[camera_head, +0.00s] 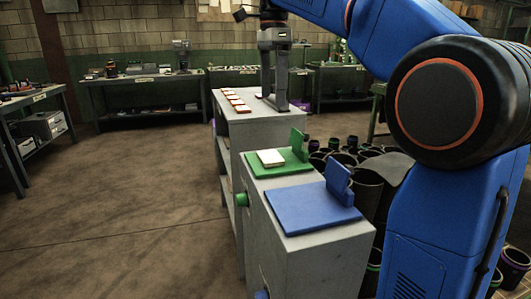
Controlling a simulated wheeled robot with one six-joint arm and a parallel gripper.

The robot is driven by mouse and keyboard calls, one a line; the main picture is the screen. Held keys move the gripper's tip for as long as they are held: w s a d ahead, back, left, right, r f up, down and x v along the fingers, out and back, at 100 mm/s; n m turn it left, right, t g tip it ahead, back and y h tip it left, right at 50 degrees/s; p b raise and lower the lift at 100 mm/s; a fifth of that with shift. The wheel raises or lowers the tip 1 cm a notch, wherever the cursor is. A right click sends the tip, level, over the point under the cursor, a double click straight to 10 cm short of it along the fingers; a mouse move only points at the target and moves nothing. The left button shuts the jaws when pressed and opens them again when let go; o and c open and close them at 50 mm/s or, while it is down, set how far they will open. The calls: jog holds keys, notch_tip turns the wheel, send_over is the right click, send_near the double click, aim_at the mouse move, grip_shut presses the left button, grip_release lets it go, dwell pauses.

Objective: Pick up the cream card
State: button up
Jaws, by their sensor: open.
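A small cream card (271,158) with a thin reddish edge lies flat on a green pad (256,168) on the nearer grey cabinet. Several other pale cards (236,101) with orange-red edges lie in a row on the farther grey cabinet top (236,114). I cannot tell from this view whether their colour differs from that of the card on the pad. My gripper (273,101) points down over the farther cabinet top, to the right of the row and beyond the green pad. It is open, with no card visible between its fingers.
A blue pad (300,211) with an upright blue plate (339,182) is at the near end of the nearer cabinet. A green upright plate (298,143) stands by the green pad. Dark cylinders (366,190) crowd the floor at right. Floor at left is clear.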

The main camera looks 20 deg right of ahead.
send_over(270, 156)
jog(key=f, duration=1.2)
jog(key=shift+s+d+f, duration=0.1)
jog(key=shift+d, duration=0.1)
jog(key=shift+w+a+f, duration=0.1)
jog(key=shift+w+f, duration=0.05)
jog(key=shift+f, duration=1.15)
jog(key=shift+w+a+f, duration=0.1)
jog(key=shift+f, duration=1.2)
jog(key=shift+d, duration=0.1)
jog(key=shift+c, duration=0.3)
jog(key=c, duration=1.1)
